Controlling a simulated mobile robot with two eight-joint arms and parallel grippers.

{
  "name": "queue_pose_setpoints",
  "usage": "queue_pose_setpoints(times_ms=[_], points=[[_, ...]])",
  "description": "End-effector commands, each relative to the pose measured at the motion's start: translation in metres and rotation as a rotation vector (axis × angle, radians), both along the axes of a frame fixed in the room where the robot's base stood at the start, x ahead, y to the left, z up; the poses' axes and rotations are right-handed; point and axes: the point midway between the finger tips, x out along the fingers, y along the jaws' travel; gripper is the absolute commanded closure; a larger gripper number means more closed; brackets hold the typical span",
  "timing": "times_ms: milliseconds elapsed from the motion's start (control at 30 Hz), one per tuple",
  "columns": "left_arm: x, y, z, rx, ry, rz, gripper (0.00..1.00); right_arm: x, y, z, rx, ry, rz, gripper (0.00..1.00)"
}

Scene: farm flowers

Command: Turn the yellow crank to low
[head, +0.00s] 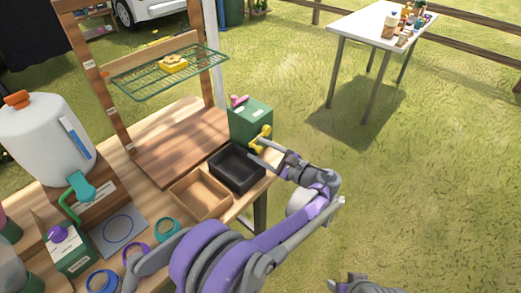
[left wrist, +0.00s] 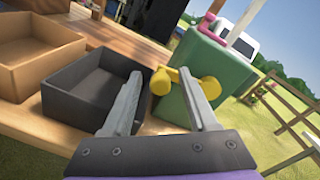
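The yellow crank (head: 263,138) is on the side of a green box (head: 250,118) at the table's right edge. In the left wrist view the crank (left wrist: 161,82) has a rounded knob at its left end and another yellow end at right, behind my right-hand finger. My left gripper (head: 264,151) is at the crank; in its own view the left gripper (left wrist: 159,75) has its fingers apart with the knob between or just beyond them. I cannot tell whether they touch it. A grey part of what looks like my right gripper (head: 362,284) shows at the bottom edge.
A black tray (head: 237,184) and a brown tray (head: 187,192) lie left of my left gripper. A pink lever (head: 238,100) tops the green box. A wire shelf (head: 165,75) with a yellow item is behind. A white table (head: 370,25) stands far off on open grass.

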Motion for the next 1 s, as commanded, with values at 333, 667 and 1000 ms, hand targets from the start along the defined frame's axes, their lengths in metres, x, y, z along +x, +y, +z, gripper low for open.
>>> queue_pose_setpoints(times_ms=[333, 667, 1000], points=[[-0.004, -0.006, 0.001, 0.001, -0.001, -0.002, 0.41, 0.0, 0.0, 0.0, 0.0, 0.0, 0.0, 0.42], [-0.038, -0.059, 0.003, 0.0, 0.0, -0.004, 0.41, 0.0, 0.0, 0.001, 0.0, 0.0, 0.0, 0.42], [-0.059, -0.09, 0.004, 0.0, 0.0, -0.001, 0.41, 0.0, 0.0, 0.002, 0.0, 0.0, 0.0, 0.42]])
